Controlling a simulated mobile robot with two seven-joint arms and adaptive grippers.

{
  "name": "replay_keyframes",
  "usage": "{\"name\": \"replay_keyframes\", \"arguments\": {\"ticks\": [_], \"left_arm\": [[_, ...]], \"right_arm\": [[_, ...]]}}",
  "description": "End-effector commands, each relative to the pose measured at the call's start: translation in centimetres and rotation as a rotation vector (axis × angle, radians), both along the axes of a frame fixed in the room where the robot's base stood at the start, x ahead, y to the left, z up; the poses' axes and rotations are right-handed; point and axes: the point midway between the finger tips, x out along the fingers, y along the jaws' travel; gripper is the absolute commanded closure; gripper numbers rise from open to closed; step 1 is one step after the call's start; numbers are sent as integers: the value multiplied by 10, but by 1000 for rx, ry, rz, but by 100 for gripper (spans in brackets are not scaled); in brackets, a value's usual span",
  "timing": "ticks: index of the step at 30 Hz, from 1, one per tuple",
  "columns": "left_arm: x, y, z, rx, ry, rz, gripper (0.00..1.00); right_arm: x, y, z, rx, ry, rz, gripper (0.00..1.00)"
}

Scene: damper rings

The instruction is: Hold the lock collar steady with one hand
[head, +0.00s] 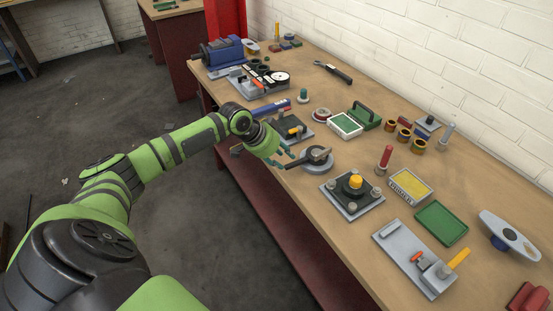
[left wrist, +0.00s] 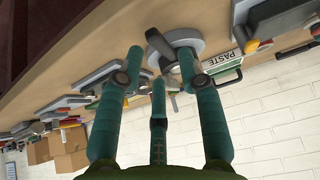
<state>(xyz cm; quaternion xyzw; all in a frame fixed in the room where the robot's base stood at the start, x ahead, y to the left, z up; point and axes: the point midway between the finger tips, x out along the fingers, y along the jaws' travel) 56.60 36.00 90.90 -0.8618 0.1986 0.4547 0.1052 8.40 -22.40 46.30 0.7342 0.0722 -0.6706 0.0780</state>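What looks like the lock collar (head: 318,153) is a dark ring with a handle lever, on a round grey base (head: 317,167) on the workbench. Its lever points left toward my left gripper (head: 285,155). In the left wrist view, the dark lever (left wrist: 157,40) shows between and beyond the tips of the three teal fingers of my left gripper (left wrist: 160,62). The fingers are spread apart and do not visibly close on it. Whether a fingertip touches the lever is unclear. My right gripper is in neither view.
A black plate (head: 352,194) with a yellow knob and a red-handled tool (head: 385,160) stand to the right. Behind is a white-and-green paste box (head: 345,125). A grey plate with a dark block (head: 292,127) lies close beside the gripper. The bench's front edge runs below my arm.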

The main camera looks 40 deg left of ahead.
Motion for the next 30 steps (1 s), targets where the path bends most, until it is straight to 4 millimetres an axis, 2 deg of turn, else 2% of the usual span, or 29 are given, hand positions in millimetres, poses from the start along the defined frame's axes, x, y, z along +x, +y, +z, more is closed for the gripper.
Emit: {"name": "replay_keyframes", "arguments": {"ticks": [1, 3, 12, 26, 27, 30], "left_arm": [[4, -2, -11, -2, -1, -1, 63], [7, -4, -17, -2, 0, 0, 63], [22, -11, -37, -2, 0, 0, 63], [26, -13, -42, -1, 0, -1, 63], [26, -13, -42, -1, 0, -1, 67], [26, -13, -42, -1, 1, 0, 100]], "right_arm": [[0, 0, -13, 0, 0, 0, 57], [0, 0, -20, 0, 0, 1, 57], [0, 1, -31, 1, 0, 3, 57], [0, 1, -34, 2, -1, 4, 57], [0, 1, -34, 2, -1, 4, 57], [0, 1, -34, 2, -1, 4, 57]]}}
